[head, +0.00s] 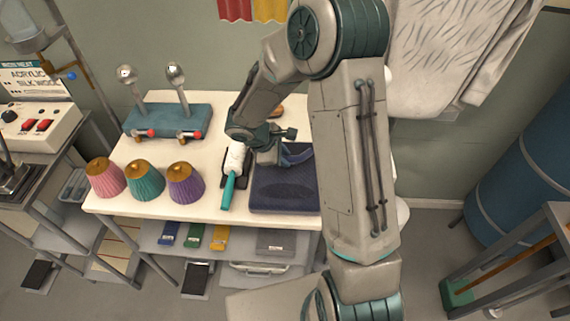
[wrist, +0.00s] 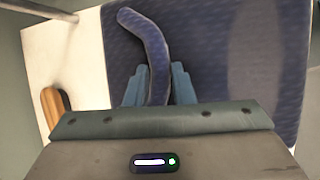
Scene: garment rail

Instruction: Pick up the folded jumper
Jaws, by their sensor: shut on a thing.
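The folded jumper (head: 283,190) is dark blue and lies on the cream table, partly hidden behind my arm in the head view. In the wrist view the jumper (wrist: 225,60) fills the middle and right. My gripper (head: 287,158) is over the jumper's far part. In the wrist view my gripper (wrist: 159,88) has its two blue fingers on either side of a raised, curved blue strip of the jumper, shut on it. I cannot tell whether the jumper is clear of the table.
On the table (head: 215,222), left of the jumper, lies a teal-handled tool (head: 229,188) on a dark rest. Pink, teal and purple cones (head: 185,183) and a teal stand (head: 168,120) with metal knobs are further left. A wooden-topped object (wrist: 54,104) lies near the jumper. Pale garments (head: 440,60) hang behind.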

